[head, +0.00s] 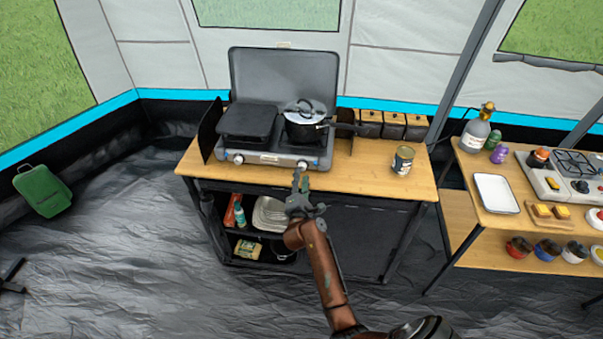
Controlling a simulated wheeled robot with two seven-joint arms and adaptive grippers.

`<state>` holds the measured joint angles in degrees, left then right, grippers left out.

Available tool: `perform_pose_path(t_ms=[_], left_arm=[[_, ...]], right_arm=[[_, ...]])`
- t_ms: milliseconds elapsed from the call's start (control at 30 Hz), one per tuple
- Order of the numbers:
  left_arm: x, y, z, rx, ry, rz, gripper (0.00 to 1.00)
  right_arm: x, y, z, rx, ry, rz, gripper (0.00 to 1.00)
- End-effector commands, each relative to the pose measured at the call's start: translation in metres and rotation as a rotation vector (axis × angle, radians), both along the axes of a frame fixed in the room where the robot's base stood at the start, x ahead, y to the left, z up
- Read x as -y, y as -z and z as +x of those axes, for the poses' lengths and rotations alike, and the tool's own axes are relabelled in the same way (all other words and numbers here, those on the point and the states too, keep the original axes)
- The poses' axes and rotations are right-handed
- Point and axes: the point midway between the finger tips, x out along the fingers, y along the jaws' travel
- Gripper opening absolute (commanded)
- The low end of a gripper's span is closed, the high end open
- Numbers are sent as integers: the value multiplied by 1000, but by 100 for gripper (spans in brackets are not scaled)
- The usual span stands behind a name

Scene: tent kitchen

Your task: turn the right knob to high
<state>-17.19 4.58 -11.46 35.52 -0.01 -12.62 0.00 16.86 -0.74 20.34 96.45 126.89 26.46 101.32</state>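A grey two-burner camp stove (274,151) with its lid raised stands on the wooden table. Its front panel has a left knob (239,159) and a right knob (302,165). My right gripper (300,178) is just below and in front of the right knob, its fingers pointing up toward it. Whether the fingertips touch the knob is too small to tell. The finger gap is also too small to make out. The knob's setting cannot be read. My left gripper is not in view.
A lidded pot (304,122) sits on the right burner, its handle reaching right. A dark griddle (247,121) covers the left one. An open can (402,160) stands on the wooden table (375,178) to the right. Shelves below hold dishes and packets.

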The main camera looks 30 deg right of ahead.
Motion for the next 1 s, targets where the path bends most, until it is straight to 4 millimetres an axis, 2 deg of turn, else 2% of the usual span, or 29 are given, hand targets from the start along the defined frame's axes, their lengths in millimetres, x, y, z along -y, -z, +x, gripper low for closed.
perform_pose_path(t_ms=[100, 233, 567, 1000], left_arm=[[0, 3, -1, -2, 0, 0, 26], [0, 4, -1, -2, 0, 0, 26], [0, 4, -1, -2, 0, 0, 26], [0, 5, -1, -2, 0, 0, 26]], right_arm=[[11, 1, 15, -2, 0, -2, 31], [18, 1, 24, -1, 1, -3, 31], [20, 0, 27, -2, 0, -2, 31], [20, 1, 27, -2, 0, -3, 2]])
